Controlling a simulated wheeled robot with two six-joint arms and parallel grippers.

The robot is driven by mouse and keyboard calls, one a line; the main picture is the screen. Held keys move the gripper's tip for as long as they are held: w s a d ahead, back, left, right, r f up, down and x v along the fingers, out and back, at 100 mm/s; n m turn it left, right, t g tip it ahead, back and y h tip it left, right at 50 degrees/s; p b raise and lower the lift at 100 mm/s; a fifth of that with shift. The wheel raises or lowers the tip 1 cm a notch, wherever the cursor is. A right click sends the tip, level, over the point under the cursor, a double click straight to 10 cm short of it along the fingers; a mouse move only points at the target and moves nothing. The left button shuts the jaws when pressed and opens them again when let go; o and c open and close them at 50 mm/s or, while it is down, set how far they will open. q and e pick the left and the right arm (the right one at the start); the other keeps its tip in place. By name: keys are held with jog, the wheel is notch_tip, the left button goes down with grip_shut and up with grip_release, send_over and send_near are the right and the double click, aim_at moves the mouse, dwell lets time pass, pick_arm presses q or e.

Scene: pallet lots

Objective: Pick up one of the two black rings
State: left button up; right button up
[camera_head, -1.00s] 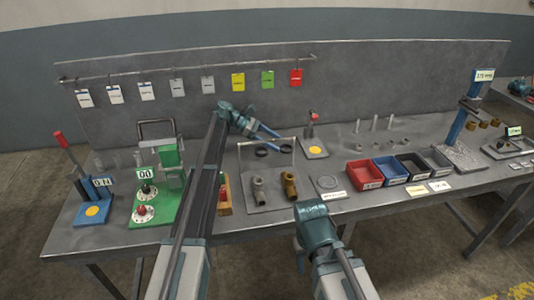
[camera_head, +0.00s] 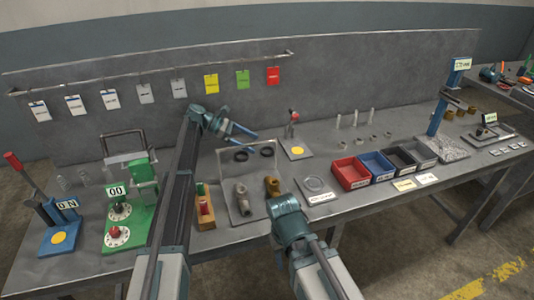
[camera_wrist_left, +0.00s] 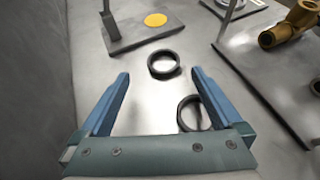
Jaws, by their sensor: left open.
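Two black rings lie flat on the grey bench. In the head view the left one (camera_head: 241,156) and the right one (camera_head: 267,152) lie just behind the grey fixture plate. In the left wrist view one ring (camera_wrist_left: 151,66) lies just ahead, between the lines of the fingertips. The other ring (camera_wrist_left: 181,112) lies nearer, partly covered by the right-hand finger. My left gripper (camera_head: 247,138) is open and empty, reaching over the bench close to the rings; its blue fingers (camera_wrist_left: 160,77) are spread wide. My right gripper (camera_head: 284,218) is low at the front; its fingers are not clearly seen.
The fixture plate (camera_head: 232,225) with a wire frame and pipe fittings stands in front of the rings. A small stand with a yellow disc (camera_head: 297,150) is behind right. The back panel (camera_head: 330,90) is close behind. A red bin (camera_head: 350,174) and other bins are to the right.

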aim_at(261, 150)
pick_arm(q)
jog(key=x, duration=0.1)
jog(key=b+x, duration=0.1)
jog(key=x, duration=0.1)
jog(key=b+x, duration=0.1)
jog(key=x, duration=0.1)
jog(key=shift+s, duration=0.3)
jog(key=c, duration=1.4)
jog(key=shift+r, duration=0.2)
jog(key=shift+r+p, duration=0.65)
jog(key=shift+p, duration=0.1)
jog(key=s, duration=0.2)
jog(key=s+d, duration=0.1)
jog(key=s, duration=0.1)
jog(key=shift+s+f, duration=0.1)
jog(key=shift+f, duration=0.1)
notch_tip(261, 150, up, 14)
jog(key=p, duration=1.3)
